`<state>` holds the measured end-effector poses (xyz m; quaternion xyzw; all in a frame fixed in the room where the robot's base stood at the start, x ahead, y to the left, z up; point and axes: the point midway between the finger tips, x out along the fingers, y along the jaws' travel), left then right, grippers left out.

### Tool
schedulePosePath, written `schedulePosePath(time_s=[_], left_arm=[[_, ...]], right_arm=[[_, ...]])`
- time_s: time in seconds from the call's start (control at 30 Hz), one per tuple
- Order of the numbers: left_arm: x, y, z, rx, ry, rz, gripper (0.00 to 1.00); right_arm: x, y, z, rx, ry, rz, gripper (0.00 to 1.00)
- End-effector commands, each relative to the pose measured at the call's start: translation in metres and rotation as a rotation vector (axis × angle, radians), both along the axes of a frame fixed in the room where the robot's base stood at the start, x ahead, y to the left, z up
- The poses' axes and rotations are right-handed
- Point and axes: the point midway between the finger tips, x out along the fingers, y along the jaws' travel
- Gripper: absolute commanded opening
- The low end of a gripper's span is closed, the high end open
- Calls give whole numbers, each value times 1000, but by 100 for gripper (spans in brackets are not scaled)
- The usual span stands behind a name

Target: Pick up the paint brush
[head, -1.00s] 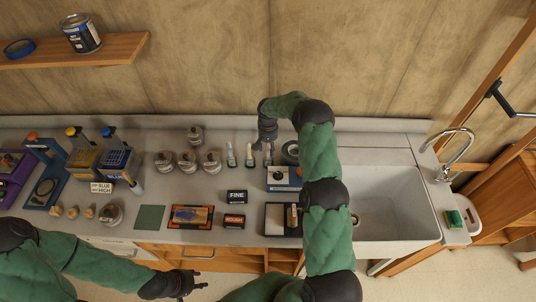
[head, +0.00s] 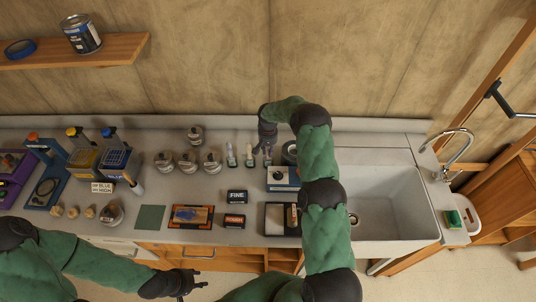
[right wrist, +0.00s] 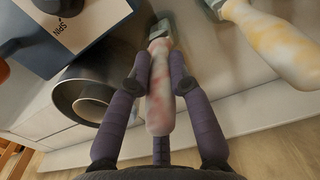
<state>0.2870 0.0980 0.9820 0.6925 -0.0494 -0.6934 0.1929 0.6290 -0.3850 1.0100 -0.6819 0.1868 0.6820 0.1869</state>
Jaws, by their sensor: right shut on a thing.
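A paint brush (right wrist: 159,88) with a pale handle stained red shows in the right wrist view, its metal ferrule at the top of the picture. My right gripper (right wrist: 160,84) is shut on this handle, with purple-grey fingers on both sides. In the head view my right gripper (head: 265,149) is at the back of the counter. A second brush (right wrist: 275,45), with a yellow-stained handle, lies to the right of the held one, apart from it. In the head view my left gripper (head: 192,284) is open and empty in front of the counter.
Several jars (head: 188,161) stand left of the brushes. The sink (head: 395,205) is on the right.

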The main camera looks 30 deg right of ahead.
Motion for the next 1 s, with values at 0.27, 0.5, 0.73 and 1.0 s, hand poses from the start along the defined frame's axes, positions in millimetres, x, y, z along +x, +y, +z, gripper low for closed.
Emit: schedulePosePath(time_s=[0.27,0.5,0.73,1.0], left_arm=[[0,0,-5,0,0,0,40],[0,0,-14,0,0,0,40],[0,0,-19,0,0,0,40],[0,0,-20,0,0,0,40]], right_arm=[[1,-1,19,-2,-3,0,0],[1,0,63,-1,-3,0,0],[0,0,93,-1,-1,0,0],[0,0,101,0,0,0,0]])
